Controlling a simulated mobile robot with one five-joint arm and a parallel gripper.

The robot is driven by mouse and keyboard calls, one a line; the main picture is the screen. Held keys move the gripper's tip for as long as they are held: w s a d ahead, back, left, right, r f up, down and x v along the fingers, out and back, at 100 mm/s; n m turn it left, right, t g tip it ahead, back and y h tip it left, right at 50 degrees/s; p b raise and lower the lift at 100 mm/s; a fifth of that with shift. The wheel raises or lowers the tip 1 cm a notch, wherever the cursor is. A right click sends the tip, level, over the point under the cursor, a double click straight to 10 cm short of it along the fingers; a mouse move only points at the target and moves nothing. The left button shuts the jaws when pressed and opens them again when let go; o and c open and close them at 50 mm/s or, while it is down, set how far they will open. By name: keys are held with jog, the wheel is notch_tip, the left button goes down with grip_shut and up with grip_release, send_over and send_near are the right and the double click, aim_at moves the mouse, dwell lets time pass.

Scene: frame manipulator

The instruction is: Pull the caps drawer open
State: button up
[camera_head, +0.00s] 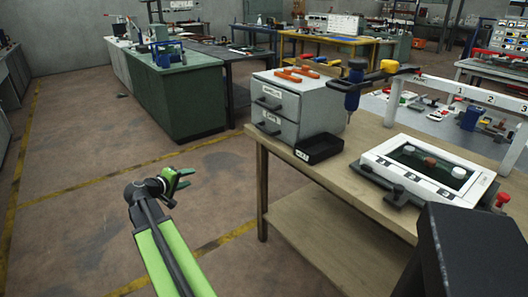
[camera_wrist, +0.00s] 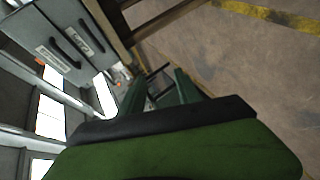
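A grey two-drawer cabinet (camera_head: 314,108) stands on the left end of the wooden workbench. Its upper drawer (camera_head: 276,98) and lower drawer (camera_head: 274,124) both look closed. The drawer fronts (camera_wrist: 62,28) also show tilted at the upper left in the wrist view. My gripper (camera_head: 187,179) is in the air left of the bench, apart from the cabinet. Its green fingers (camera_wrist: 160,88) are spread with nothing between them.
Orange-handled tools (camera_head: 297,73) lie on the cabinet top. A black tray (camera_head: 319,148) sits beside it on the workbench (camera_head: 290,168), whose edge and leg face my arm. A blue driver (camera_head: 353,85) hangs right of the cabinet. The floor left of the bench is clear.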

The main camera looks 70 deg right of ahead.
aim_at(264, 130)
jog(key=s+d+r+n+g+h+b, duration=0.1)
jog(key=s+d+h+b, duration=0.2)
jog(key=s+d, duration=0.55)
jog(key=s+d+r+n+g+h+b, duration=0.15)
jog(key=s+d+h+b, duration=0.35)
jog(key=d, duration=0.6)
jog(key=shift+y, duration=0.9)
jog(key=p+x, duration=0.1)
jog(key=x, duration=0.5)
jog(key=p+x, duration=0.2)
jog(key=x, duration=0.4)
jog(key=s+p+x, duration=0.1)
jog(key=x, duration=0.5)
jog(key=shift+r, duration=0.25)
jog(key=shift+a, duration=0.1)
grip_shut()
